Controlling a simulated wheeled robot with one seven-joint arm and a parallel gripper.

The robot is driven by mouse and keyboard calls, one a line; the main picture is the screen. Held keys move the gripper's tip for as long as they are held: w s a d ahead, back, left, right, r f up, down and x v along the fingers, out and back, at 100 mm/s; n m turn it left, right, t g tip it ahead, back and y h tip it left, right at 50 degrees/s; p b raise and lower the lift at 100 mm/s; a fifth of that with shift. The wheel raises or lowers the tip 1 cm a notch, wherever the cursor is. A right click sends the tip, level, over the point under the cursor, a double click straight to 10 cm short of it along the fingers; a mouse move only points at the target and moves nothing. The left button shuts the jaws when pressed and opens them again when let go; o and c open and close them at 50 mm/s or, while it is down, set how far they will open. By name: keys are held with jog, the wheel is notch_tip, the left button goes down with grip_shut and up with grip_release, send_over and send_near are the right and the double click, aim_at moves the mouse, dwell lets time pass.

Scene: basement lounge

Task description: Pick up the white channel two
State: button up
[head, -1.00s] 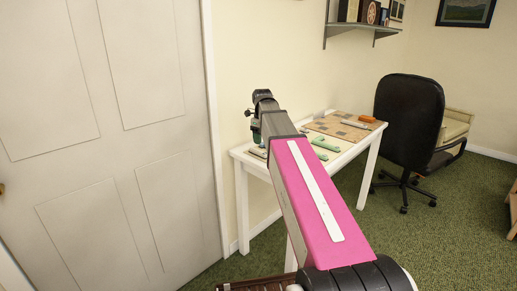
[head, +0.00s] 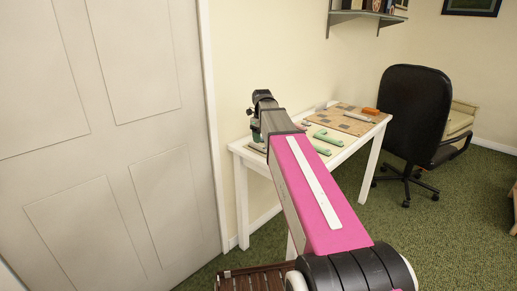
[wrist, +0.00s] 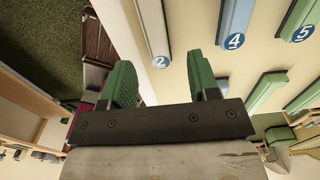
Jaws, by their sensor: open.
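The white channel two (wrist: 152,25) shows in the wrist view at the top middle, a long pale strip with a round blue "2" label at its near end. It lies on the pale table top. My gripper (wrist: 158,60) has two green fingers standing apart with nothing held between them. The channel's labelled end appears between the fingers in the picture; its exact height gap to them cannot be told. In the head view my gripper (head: 256,128) is over the left end of the white table (head: 237,150), and I cannot make out channel two there.
A tiled board (head: 343,118) with an orange block (head: 370,111) fills the far end. A black chair (head: 412,110) stands right; a door (head: 120,130) is left.

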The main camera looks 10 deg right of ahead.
aim_at(261, 146)
jog(key=shift+s+a+f, duration=0.1)
jog(key=shift+f, duration=1.05)
jog(key=shift+s+f, duration=0.1)
jog(key=shift+f, duration=1.05)
jog(key=c, duration=1)
jog(key=shift+r, duration=0.15)
